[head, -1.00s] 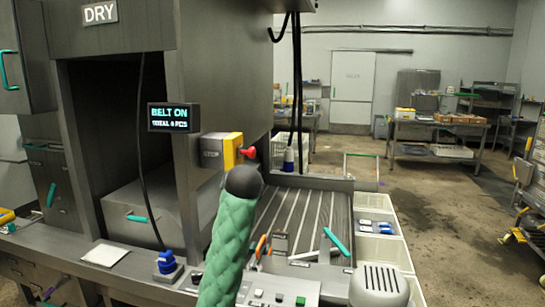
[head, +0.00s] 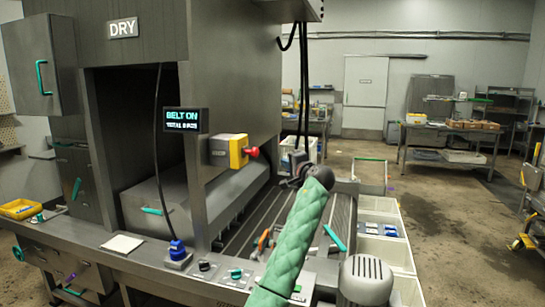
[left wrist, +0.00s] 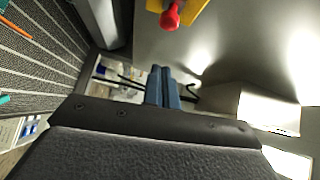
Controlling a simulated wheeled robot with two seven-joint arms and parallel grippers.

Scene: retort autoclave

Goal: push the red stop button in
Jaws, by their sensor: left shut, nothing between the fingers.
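The red stop button (head: 253,151) sticks out to the right from a yellow and grey box (head: 229,150) on the machine's front post. It also shows in the left wrist view (left wrist: 170,17) at the top, on its yellow housing. My left gripper (head: 299,160) is to the right of the button, apart from it, at the end of my green-sleeved arm. In the left wrist view its two blue-grey fingers (left wrist: 162,87) are together with nothing between them. My right gripper is in neither view.
A display reading "BELT ON" (head: 186,120) hangs left of the button. A slatted conveyor (head: 250,225) runs below. A black cable (head: 157,150) hangs before the dryer opening. White crates (head: 383,249) stand at right. The floor beyond is open.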

